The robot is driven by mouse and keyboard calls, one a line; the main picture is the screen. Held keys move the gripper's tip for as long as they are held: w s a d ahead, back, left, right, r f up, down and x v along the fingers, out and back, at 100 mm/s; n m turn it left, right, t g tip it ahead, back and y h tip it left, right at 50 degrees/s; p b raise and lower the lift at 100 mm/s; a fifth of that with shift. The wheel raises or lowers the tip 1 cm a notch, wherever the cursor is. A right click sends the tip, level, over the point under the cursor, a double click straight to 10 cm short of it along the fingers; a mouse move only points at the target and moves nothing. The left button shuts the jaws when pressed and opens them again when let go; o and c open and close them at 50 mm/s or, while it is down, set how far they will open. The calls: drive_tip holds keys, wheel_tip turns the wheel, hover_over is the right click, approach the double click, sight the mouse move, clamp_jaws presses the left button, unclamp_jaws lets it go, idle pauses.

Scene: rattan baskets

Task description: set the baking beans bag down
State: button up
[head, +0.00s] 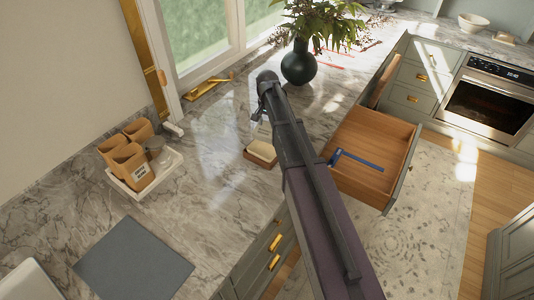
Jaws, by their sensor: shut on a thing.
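My gripper (259,113) is at the far end of my arm, above the marble counter near its drawer-side edge. It is small in the head view and partly hidden by my arm. It is shut on a small pale thing (262,131), which appears to be the baking beans bag; its label cannot be read. Just below the pale thing is a small tan open box (260,157) on the counter. I cannot tell whether the two touch.
A white tray (171,178) at left holds several brown containers (129,160) and a glass jar (155,147). A grey mat (134,258) lies in front. A dark vase (299,65) stands behind my arm. An open drawer (362,185) juts out at right. Bare counter (215,190) lies between.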

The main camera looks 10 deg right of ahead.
drive_tip(key=shift+s+m, duration=0.2)
drive_tip(key=shift+m, duration=0.7)
drive_tip(key=shift+f, duration=0.1)
drive_tip(key=b, duration=0.6)
hover_over(267, 152)
wheel_tip(267, 152, down, 6)
drive_tip(key=shift+d, duration=0.1)
drive_tip(key=shift+f+b, duration=1.9)
drive_tip(key=shift+b, duration=0.1)
drive_tip(key=shift+f, duration=0.1)
drive_tip(key=o, duration=1.3)
drive_tip(key=shift+o, duration=0.2)
